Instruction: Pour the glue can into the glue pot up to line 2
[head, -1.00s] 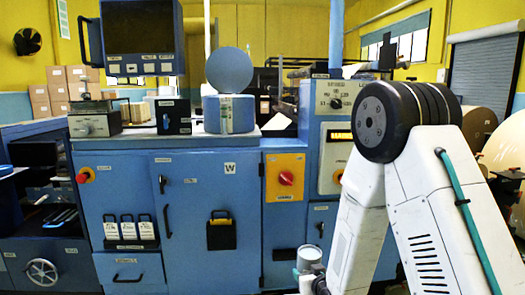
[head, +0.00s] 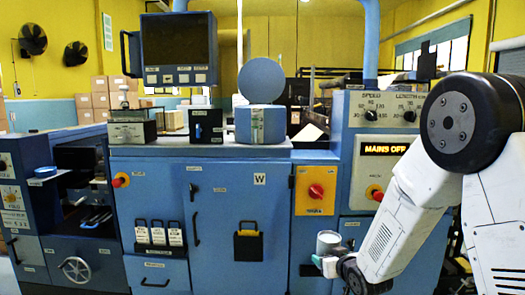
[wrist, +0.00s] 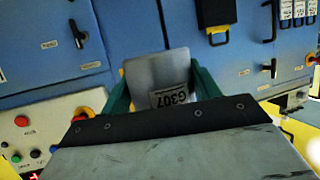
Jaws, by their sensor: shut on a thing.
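My gripper (head: 328,263) is shut on a grey can (head: 328,242), held about upright at the lower right in front of the blue machine. In the wrist view, the can (wrist: 158,80) sits between the green fingers and bears a label reading G307. What is inside it cannot be seen. A blue pot (head: 243,125) with a pale upright strip on its front stands on the machine top, its round lid (head: 262,80) raised behind it. It looks like the glue pot. The strip's marks are too small to read. My gripper is below the pot and to its right, well apart.
The machine top (head: 170,151) also carries a dark control box (head: 207,126) and a grey box (head: 131,131). A screen (head: 180,48) hangs above them. A red switch (head: 316,191) is just above my gripper.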

